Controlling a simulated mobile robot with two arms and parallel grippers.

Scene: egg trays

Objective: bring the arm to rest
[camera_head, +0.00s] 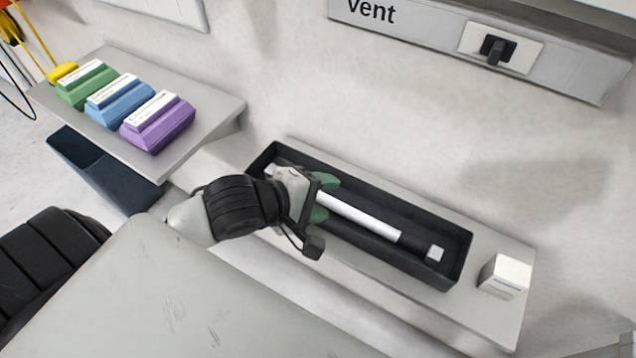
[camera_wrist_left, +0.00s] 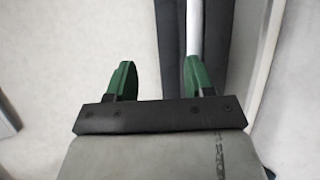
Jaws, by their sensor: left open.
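My left gripper (camera_head: 326,197) reaches in from the left in the head view, over the left half of a long black tray. Its green fingers are spread with nothing held between them. In the left wrist view the open fingers (camera_wrist_left: 158,80) show apart. A white rod (camera_head: 360,215) with a dark section near its right end lies lengthwise in the black tray (camera_head: 460,262). The gripper covers part of the rod. In the left wrist view the rod (camera_wrist_left: 194,30) runs up beyond the right finger, not between the fingers. My right gripper is not in view.
The tray lies on a pale shelf (camera_head: 500,327) along the wall, with a small white box (camera_head: 504,276) at its right. Another shelf (camera_head: 215,108) at upper left holds green, blue and purple blocks. A dark bin (camera_head: 105,172) hangs below it. A "Vent" panel (camera_head: 430,30) is above.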

